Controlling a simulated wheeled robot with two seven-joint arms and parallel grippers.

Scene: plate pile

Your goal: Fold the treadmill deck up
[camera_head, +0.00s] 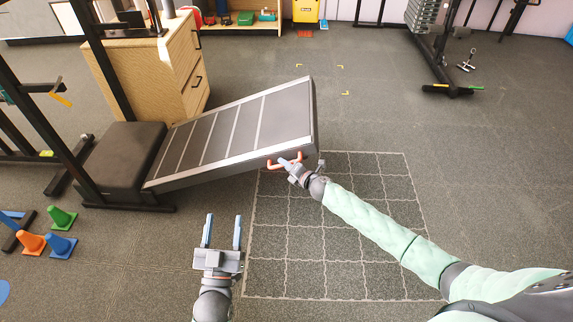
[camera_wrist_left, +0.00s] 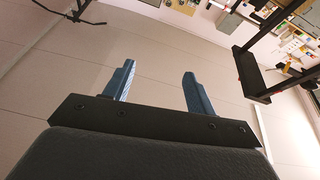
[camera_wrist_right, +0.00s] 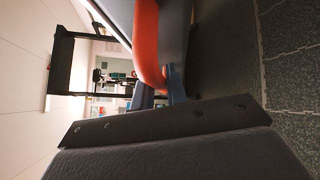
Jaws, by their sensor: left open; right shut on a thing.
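The treadmill deck (camera_head: 235,128) is a grey slatted slab in the middle of the head view. It is tilted, with its right end raised above the floor and its left end at the dark motor housing (camera_head: 122,156). An orange-red handle (camera_head: 271,163) is on the deck's near side by the raised end. My right gripper (camera_head: 284,163) is shut on this handle, which shows large in the right wrist view (camera_wrist_right: 148,45). My left gripper (camera_head: 222,232) is open and empty, in front of and apart from the deck. Its two blue fingers (camera_wrist_left: 155,85) show spread in the left wrist view.
A wooden drawer cabinet (camera_head: 160,65) stands behind the deck's left end. A weight machine (camera_head: 430,50) stands at the back right. A marked floor grid (camera_head: 340,235) under and right of the arms is clear.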

